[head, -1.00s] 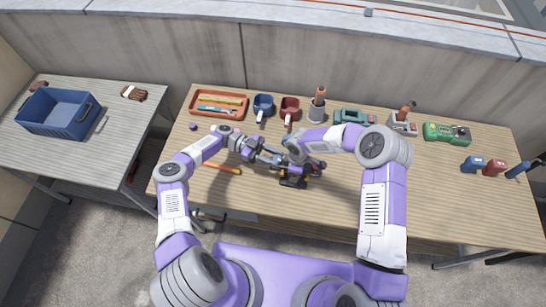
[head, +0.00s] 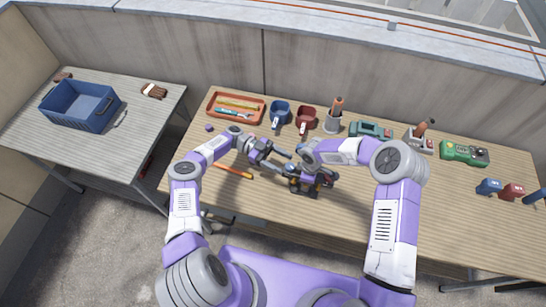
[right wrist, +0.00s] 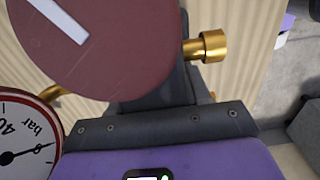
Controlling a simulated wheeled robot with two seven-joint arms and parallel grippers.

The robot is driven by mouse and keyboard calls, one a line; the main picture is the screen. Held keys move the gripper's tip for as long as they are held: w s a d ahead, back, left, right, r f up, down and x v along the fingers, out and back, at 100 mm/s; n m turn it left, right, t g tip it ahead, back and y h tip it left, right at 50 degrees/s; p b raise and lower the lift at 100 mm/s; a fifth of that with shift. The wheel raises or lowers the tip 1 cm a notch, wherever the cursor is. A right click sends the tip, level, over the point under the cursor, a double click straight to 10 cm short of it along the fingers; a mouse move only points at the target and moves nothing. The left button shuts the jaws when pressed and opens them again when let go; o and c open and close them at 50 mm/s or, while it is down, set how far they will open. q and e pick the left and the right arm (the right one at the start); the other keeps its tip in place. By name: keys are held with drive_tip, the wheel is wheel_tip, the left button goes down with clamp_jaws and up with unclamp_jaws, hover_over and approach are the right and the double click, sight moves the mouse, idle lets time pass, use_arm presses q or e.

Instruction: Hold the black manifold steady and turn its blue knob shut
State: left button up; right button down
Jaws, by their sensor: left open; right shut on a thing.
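The black manifold (head: 296,189) stands on the workbench, low and dark, with yellow or brass bits. My right gripper (head: 309,172) is shut on it from above, and its arm hides part of it. In the right wrist view, its black body (right wrist: 160,90), a dark red round knob (right wrist: 105,40) with a white bar, a brass fitting (right wrist: 208,47) and a bar gauge (right wrist: 22,140) show close up. My left gripper (head: 286,162) is open just left of the manifold, fingers pointing at it. The blue knob cannot be made out clearly beside these fingers.
An orange stick (head: 233,171) lies left of the manifold. A blue crate (head: 80,118) stands on the left table.

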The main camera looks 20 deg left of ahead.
use_arm(q)
drive_tip(key=shift+v, duration=2.5)
drive_tip(key=s+d+r+n+g+h, duration=0.1)
drive_tip(key=s+d+r+n+g, duration=0.1)
drive_tip(key=d+r+n, duration=0.25)
drive_tip(key=m+t+y, duration=0.4)
drive_tip(key=m+t, duration=1.4)
drive_tip(key=m, duration=1.1)
approach(286, 168)
drive_tip(key=x, duration=0.9)
drive_tip(key=shift+w, duration=0.2)
